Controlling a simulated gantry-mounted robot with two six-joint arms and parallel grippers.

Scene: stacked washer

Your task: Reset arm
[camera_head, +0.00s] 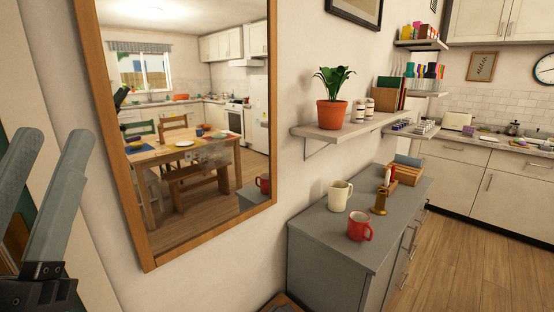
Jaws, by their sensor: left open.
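My left gripper (45,160) is at the left edge of the view, its two long grey fingers pointing up and standing apart with nothing between them. It is in front of the pale wall, left of the wood-framed mirror. A dark base joins the fingers at the bottom left corner. My right gripper is not in the view. No washer shows in the view.
The mirror (98,110) hangs close to the left gripper. A wall shelf (340,132) above carries a potted plant (333,100). Wood floor (455,255) is clear at right.

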